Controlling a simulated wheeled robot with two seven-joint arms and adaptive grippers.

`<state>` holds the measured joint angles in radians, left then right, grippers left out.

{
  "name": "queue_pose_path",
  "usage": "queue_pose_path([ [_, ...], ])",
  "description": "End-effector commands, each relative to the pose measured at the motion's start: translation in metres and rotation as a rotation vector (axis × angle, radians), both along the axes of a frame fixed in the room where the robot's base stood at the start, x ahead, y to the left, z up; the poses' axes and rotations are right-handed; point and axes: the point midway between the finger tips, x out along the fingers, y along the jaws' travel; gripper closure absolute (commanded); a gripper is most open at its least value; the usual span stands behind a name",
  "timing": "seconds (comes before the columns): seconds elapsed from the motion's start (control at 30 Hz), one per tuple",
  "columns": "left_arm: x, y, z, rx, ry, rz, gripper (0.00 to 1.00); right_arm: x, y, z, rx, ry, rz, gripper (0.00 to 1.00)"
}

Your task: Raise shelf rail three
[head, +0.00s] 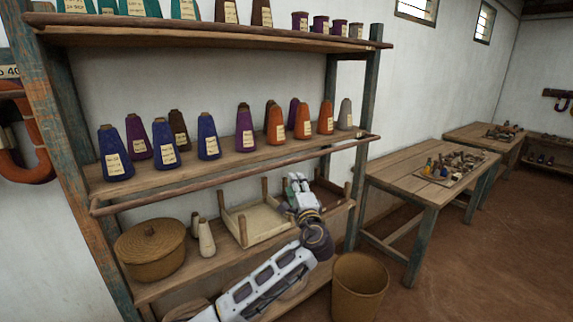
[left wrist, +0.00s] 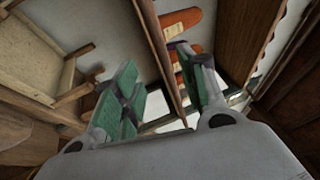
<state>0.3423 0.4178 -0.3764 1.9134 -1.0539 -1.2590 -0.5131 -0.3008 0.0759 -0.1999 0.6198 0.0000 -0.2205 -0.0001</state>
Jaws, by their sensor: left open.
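A long wooden rail (head: 230,175) runs along the front of the middle shelf (head: 190,170), a little lower than the shelf board. My left gripper (head: 296,180) is open and empty, fingers pointing up, just below the right part of this rail. In the left wrist view, a wooden bar (left wrist: 163,60), apparently the same rail, passes across the gap between my two green-padded fingers (left wrist: 165,95). I cannot tell whether it lies between them or beyond the tips. No contact is clear. My right gripper is not in view.
Yarn cones (head: 245,130) stand on the middle shelf, close behind the rail. The lower shelf holds a lidded basket (head: 150,255), two pale cones (head: 206,238) and a wooden frame tray (head: 250,222) beside my gripper. A bin (head: 358,290) and table (head: 410,180) stand at right.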

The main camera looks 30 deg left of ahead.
Motion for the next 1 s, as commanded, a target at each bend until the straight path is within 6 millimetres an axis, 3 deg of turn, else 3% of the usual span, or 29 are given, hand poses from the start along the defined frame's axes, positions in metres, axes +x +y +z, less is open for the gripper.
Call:
queue_pose_path([
  [0.27,0.010,0.010,0.004,0.001,-0.001,0.000,0.58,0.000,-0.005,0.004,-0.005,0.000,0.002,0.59],
  [1.0,0.069,0.068,0.019,0.001,0.000,0.002,0.58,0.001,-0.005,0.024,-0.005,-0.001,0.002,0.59],
])
